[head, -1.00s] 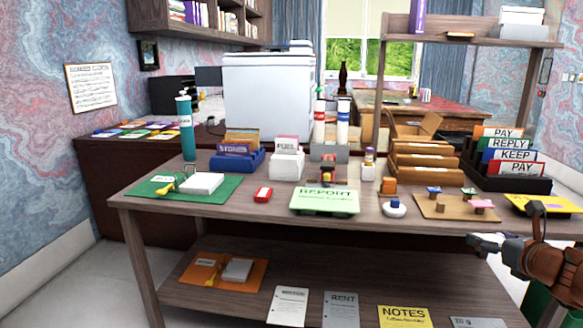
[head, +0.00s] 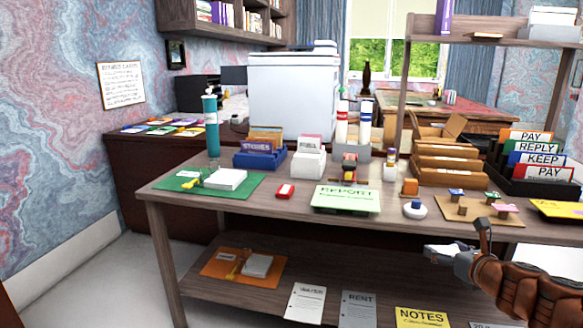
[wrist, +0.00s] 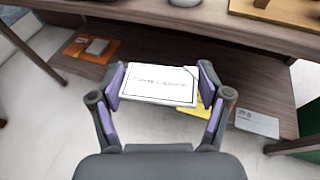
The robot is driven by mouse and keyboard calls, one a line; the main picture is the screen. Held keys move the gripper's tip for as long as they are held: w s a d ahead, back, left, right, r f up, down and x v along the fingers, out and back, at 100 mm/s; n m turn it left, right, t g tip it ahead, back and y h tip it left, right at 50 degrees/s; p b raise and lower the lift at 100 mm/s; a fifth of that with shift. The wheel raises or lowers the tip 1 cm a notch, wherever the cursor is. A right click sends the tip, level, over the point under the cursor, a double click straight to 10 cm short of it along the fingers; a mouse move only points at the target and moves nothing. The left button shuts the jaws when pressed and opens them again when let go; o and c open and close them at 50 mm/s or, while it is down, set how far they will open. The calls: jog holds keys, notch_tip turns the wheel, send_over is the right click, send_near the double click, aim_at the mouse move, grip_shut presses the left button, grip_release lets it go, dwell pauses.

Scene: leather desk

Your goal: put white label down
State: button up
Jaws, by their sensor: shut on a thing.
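The white label (wrist: 150,84), a flat rectangular card with dark handwriting-like lettering, is between the two purple-padded fingers of my gripper (wrist: 160,88) in the wrist view. The fingers are shut on its left and right edges. In the head view the label (head: 441,251) is a small pale slab at the tip of my gripper (head: 460,262), at the lower right. It is held in the air in front of the desk (head: 300,212), apart from it as far as I can tell.
A green mat (head: 245,193) with a white block lies at the desk's left. The lower shelf (head: 200,288) holds an orange mat (head: 215,266) and several booklets.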

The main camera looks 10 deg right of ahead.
jog(key=w+a+n+y, duration=0.2)
jog(key=w+a, duration=0.3)
jog(key=a, duration=0.8)
jog(key=w+a+n+y, duration=0.15)
jog(key=w+a, duration=0.35)
jog(key=a, duration=0.8)
notch_tip(320, 180, up, 26)
jog(key=m+h+p, duration=0.7)
jog(key=h+p, duration=0.1)
jog(key=p, duration=2)
jog(key=shift+d+r+g, duration=0.25)
jog(key=shift+d+g, duration=0.05)
jog(key=shift+d, duration=0.1)
jog(key=shift+f, duration=0.1)
